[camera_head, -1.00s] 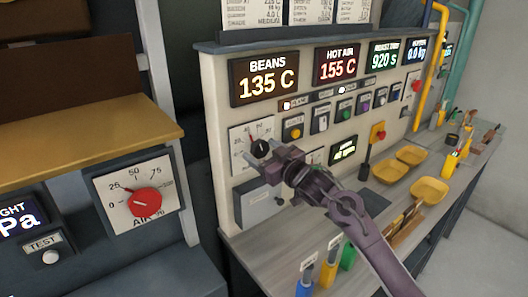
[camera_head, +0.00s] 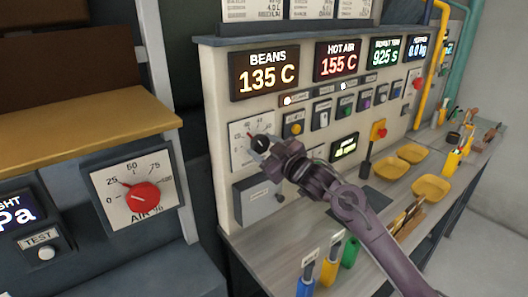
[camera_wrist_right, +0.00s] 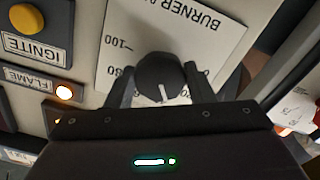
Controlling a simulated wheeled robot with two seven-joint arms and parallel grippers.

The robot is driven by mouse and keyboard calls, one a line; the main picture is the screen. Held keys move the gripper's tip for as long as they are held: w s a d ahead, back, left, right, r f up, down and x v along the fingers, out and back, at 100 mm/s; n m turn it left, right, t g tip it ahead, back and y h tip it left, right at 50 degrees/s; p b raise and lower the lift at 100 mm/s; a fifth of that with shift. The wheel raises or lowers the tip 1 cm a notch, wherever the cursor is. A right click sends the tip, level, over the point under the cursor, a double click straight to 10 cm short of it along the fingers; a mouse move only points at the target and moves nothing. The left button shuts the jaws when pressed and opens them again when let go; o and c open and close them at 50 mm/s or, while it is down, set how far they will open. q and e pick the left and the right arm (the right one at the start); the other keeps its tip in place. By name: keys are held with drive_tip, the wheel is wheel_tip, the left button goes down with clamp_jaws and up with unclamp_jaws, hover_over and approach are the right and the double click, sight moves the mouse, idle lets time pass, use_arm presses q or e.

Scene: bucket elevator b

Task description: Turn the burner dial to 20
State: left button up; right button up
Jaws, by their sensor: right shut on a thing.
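The burner dial is a black round knob (camera_head: 260,143) on a white scale plate (camera_head: 239,148) on the cream panel, below the BEANS display. My right gripper (camera_head: 268,149) is at the knob. In the right wrist view its two fingers (camera_wrist_right: 161,84) are shut on the sides of the black knob (camera_wrist_right: 160,72). A white line on the knob points down in that view, and the plate (camera_wrist_right: 180,28) reads BURNER with marks including 100. In the head view a red mark points up and left from the knob; its exact reading is too small to tell. My left gripper is not in view.
A red AIR dial (camera_head: 142,196) stands on the separate unit at left. A grey box (camera_head: 258,196) is below the burner dial. IGNITE (camera_wrist_right: 27,18) and a lit FLAME lamp (camera_wrist_right: 64,93) are beside it. Colored-handled tools and yellow trays (camera_head: 430,187) occupy the counter.

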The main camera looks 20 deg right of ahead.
drive_tip(key=shift+n+b, duration=1.25)
drive_tip(key=shift+n, duration=1.05)
drive_tip(key=o, duration=0.9)
drive_tip(key=shift+o, duration=0.2)
drive_tip(key=shift+d, duration=0.1)
